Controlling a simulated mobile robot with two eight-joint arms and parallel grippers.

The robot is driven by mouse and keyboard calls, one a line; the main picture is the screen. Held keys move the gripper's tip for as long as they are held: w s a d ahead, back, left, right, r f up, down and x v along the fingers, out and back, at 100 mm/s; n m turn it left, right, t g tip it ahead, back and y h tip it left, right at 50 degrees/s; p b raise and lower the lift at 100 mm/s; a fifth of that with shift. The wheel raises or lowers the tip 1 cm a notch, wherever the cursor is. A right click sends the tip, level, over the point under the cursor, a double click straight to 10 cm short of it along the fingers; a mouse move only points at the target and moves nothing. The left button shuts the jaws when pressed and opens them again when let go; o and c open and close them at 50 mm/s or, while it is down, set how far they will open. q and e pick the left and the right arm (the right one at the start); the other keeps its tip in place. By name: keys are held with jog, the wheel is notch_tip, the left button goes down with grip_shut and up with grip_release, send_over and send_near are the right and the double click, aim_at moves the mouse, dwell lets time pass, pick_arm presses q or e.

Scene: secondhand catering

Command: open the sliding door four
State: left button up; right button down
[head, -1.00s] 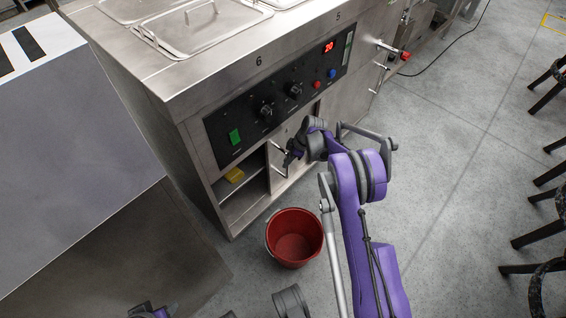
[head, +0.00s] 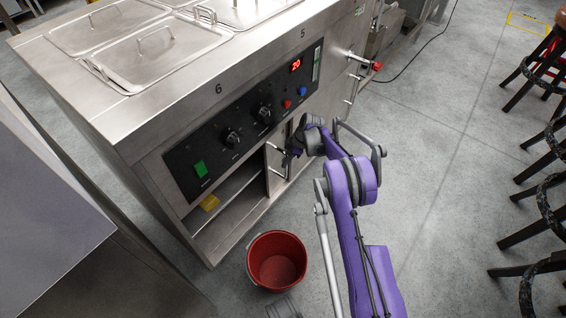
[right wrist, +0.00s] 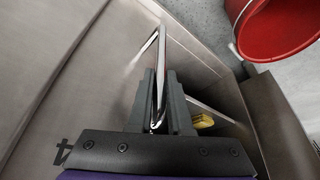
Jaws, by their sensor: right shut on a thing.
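Sliding door four (head: 277,152) is a steel panel low in the front of the catering counter, below the black control panel. It stands partly open, with a dark gap to its left. The right wrist view shows a black 4 on the door face (right wrist: 88,105). My right gripper (head: 289,158) is shut on the door's upright bar handle (right wrist: 162,62), which shows between the fingers (right wrist: 158,105) in the right wrist view. My left gripper is out of view.
A yellow sponge-like block (head: 210,203) lies on the shelf inside the opening. A red bucket (head: 276,261) stands on the floor in front of the counter. Dark stools (head: 545,150) stand at the right. The floor between is clear.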

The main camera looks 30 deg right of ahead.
jog(key=c, duration=0.8)
grip_release()
jog(key=shift+c, duration=0.2)
jog(key=p+v, duration=0.2)
jog(key=v, duration=0.9)
jog(key=shift+p, duration=0.3)
jog(key=shift+f, duration=0.1)
